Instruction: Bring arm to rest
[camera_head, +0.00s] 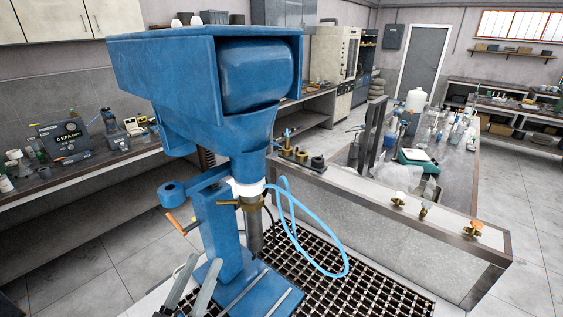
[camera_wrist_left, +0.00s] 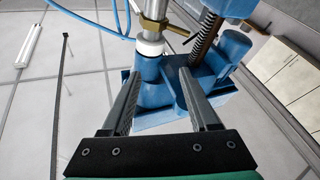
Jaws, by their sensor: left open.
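My left gripper (camera_head: 203,262) is at the bottom of the head view, in front of the base of a blue flotation machine (camera_head: 203,90). Its two grey fingers are spread apart. In the left wrist view the open fingers (camera_wrist_left: 159,76) point at the blue machine (camera_wrist_left: 232,47), with nothing clearly held between them. A white collar (camera_wrist_left: 150,47) and a brass fitting (camera_wrist_left: 153,30) show just beyond the fingertips. In the head view the machine has a white collar (camera_head: 247,188) above a metal shaft (camera_head: 254,235). My right gripper is not in view.
A light-blue hose (camera_head: 297,235) loops out from the machine over a floor grating (camera_head: 350,285). A low wall with brass taps (camera_head: 398,199) stands right. A bench with instruments (camera_head: 62,140) lines the left wall. Open tiled floor (camera_head: 125,245) lies left of the machine.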

